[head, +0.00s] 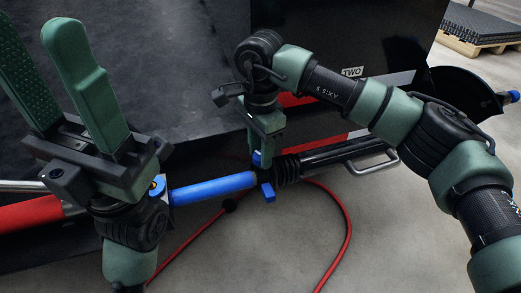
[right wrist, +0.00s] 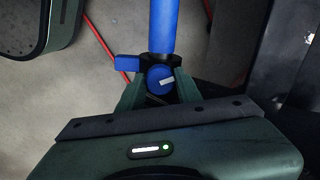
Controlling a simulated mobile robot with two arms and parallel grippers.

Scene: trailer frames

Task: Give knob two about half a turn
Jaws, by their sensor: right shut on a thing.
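The blue knob (right wrist: 158,78) shows in the right wrist view between the two fingertips of my right gripper (right wrist: 160,92). A short white mark on its face runs nearly level, rising slightly to the right. In the head view, my right gripper (head: 264,148) points down and is shut on the knob (head: 257,159), which is mostly hidden. A label reading TWO (head: 352,71) is on the black panel above and to the right. My left gripper (head: 42,50) is open and empty at the left, its fingers pointing up, away from the knob.
A blue lever (right wrist: 127,62) sits beside the knob. A metal handle (head: 373,165) and a red hose (head: 345,220) are near. A pallet (head: 478,40) stands far right.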

